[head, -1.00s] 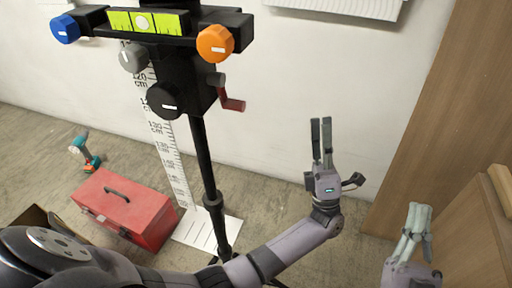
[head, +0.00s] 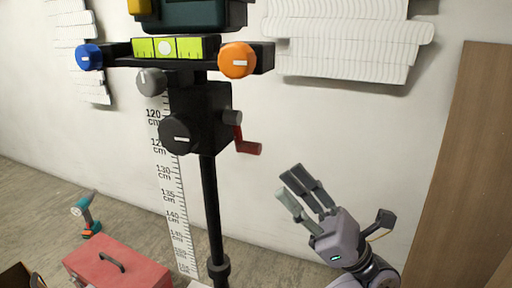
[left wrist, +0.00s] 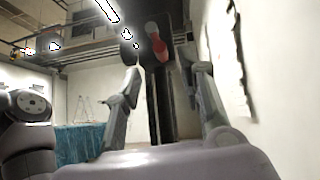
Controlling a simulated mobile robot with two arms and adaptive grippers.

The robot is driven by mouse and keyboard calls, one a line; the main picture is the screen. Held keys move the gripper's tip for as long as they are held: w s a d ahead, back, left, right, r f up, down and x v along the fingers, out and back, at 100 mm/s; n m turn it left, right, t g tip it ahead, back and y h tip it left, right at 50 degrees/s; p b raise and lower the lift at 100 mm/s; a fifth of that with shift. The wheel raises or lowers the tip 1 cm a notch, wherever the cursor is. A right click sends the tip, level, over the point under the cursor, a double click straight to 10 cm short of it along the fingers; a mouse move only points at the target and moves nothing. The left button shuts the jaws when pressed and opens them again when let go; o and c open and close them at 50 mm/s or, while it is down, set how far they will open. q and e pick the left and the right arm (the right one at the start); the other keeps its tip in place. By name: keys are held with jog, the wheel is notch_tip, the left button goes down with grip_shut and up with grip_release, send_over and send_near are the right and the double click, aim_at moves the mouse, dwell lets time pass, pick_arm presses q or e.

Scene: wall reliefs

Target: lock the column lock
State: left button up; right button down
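A black tripod head stands on a dark column (head: 209,200) before the wall. It carries a blue knob (head: 89,57), an orange knob (head: 237,60), a grey knob (head: 151,82) and a large black knob (head: 180,134). On its right side are a small dark grey knob (head: 232,117) and a red crank (head: 247,145). No label tells which is the column lock. My left gripper (head: 287,183) is empty, right of and below the crank, apart from it. In the left wrist view its fingers are spread, with the red crank (left wrist: 159,51) showing between them. My right gripper is out of view.
A measuring scale (head: 170,190) stands behind the column. A red toolbox (head: 140,272) and a teal drill (head: 86,216) are on the floor at left. White ribbed reliefs (head: 345,45) hang on the wall. A wooden panel (head: 462,150) stands at right. The space between crank and panel holds only my arm.

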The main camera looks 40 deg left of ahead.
aim_at(255, 143)
pick_arm(q)
jog(key=x, duration=0.9)
jog(key=shift+s+a+r, duration=0.1)
jog(key=shift+a+r, duration=0.05)
jog(key=shift+r, duration=0.05)
jog(key=shift+c, duration=0.2)
grip_shut()
